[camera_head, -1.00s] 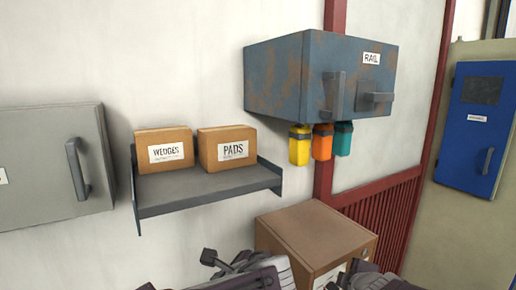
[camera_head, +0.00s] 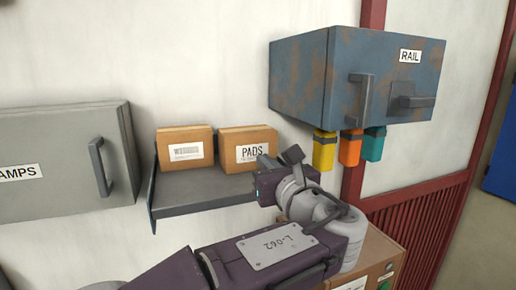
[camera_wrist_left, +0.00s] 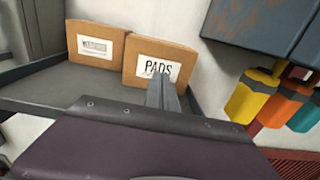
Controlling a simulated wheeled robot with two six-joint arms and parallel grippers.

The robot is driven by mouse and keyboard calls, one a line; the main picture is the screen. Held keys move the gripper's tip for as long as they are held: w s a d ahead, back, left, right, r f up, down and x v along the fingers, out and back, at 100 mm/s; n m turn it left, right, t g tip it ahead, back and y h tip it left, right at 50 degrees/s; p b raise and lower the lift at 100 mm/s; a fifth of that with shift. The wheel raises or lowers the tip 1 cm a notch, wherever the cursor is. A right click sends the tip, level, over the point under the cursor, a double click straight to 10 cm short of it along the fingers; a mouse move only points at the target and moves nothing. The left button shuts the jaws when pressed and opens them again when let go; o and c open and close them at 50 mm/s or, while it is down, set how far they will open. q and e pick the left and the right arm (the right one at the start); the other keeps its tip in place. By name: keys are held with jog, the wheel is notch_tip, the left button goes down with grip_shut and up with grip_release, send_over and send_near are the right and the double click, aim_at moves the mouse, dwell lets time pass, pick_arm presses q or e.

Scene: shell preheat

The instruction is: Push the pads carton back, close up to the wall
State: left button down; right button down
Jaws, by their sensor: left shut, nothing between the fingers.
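The pads carton (camera_head: 240,144) is a brown box with a white PADS label. It stands upright on the right part of a grey wall shelf (camera_head: 200,193), right of the wedges carton (camera_head: 184,144). My left gripper (camera_head: 262,170) is shut and empty, in front of the carton's lower right side. In the left wrist view the shut fingers (camera_wrist_left: 160,90) point at the pads carton (camera_wrist_left: 148,62) and overlap the lower part of its label; I cannot tell whether they touch. My right gripper is not in view.
A rusty blue-grey cabinet (camera_head: 340,85) labelled RAIL hangs to the right, with yellow, orange and teal items (camera_head: 349,152) under it. A grey cabinet (camera_head: 55,160) is at left. A brown box (camera_head: 385,250) stands below, partly behind my left arm.

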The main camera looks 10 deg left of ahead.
aim_at(253, 150)
pick_arm(q)
jog(key=p+x, duration=0.1)
jog(key=x, duration=0.3)
jog(key=shift+w+a+r+p, duration=0.1)
jog(key=shift+a+p, duration=0.25)
jog(key=shift+a, duration=0.05)
jog(key=shift+w+d, duration=0.1)
jog(key=shift+w, duration=0.5)
jog(key=shift+s, duration=0.15)
jog(key=shift+a, duration=0.3)
jog(key=p+x, duration=0.1)
jog(key=x, duration=0.4)
jog(key=shift+w, duration=0.4)
jog(key=shift+w+a, duration=0.25)
jog(key=shift+w, duration=0.15)
jog(key=shift+s, duration=0.1)
jog(key=shift+s, duration=0.1)
